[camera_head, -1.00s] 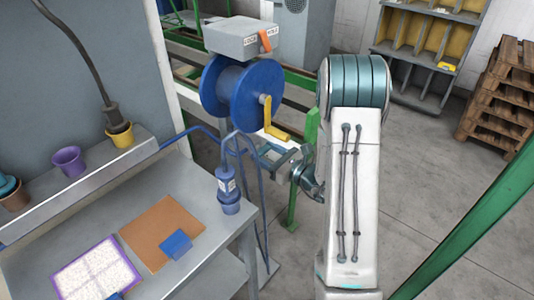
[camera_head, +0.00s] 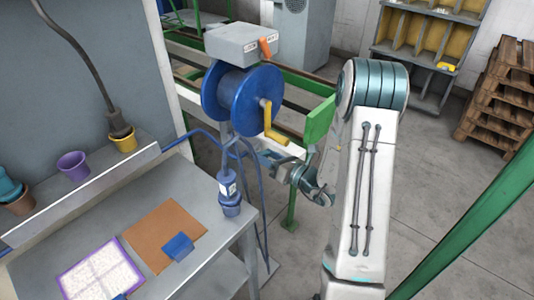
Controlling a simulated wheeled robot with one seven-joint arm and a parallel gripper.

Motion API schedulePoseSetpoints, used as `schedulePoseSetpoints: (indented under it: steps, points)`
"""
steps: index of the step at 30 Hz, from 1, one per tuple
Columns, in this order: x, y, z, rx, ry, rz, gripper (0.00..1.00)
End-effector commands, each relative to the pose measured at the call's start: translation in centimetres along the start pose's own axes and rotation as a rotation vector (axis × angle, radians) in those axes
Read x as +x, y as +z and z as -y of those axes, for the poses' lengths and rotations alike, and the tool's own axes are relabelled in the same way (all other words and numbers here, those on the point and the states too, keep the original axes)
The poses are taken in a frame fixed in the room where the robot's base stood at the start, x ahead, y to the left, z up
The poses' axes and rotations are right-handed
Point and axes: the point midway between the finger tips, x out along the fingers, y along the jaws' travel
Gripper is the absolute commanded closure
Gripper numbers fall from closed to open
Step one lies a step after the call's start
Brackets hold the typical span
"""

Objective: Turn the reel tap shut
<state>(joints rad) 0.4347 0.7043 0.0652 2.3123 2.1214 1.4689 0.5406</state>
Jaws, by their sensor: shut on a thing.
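The blue hose reel (camera_head: 222,92) stands behind the bench, with a yellow crank (camera_head: 267,115) on its right side. A grey box (camera_head: 236,46) with small labels and an orange lever (camera_head: 265,47) sits above the reel. The lever stands near upright and nothing touches it. My gripper (camera_head: 268,160) is below the crank, to the lower right of the reel. It is shut on a small blue part there, mostly hidden by the jaws. I cannot tell for sure whether this part is the reel tap, or how far it is turned.
Blue hoses hang below the reel. A green post (camera_head: 318,125) stands close behind my wrist.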

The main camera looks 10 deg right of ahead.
Motion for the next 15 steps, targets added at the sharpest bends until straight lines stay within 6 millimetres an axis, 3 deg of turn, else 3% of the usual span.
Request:
schedulePoseSetpoints:
  steps: [15]
  points:
    - [-0.06, 0.42, -0.17, 0.495, -0.001, 0.001, 0.7]
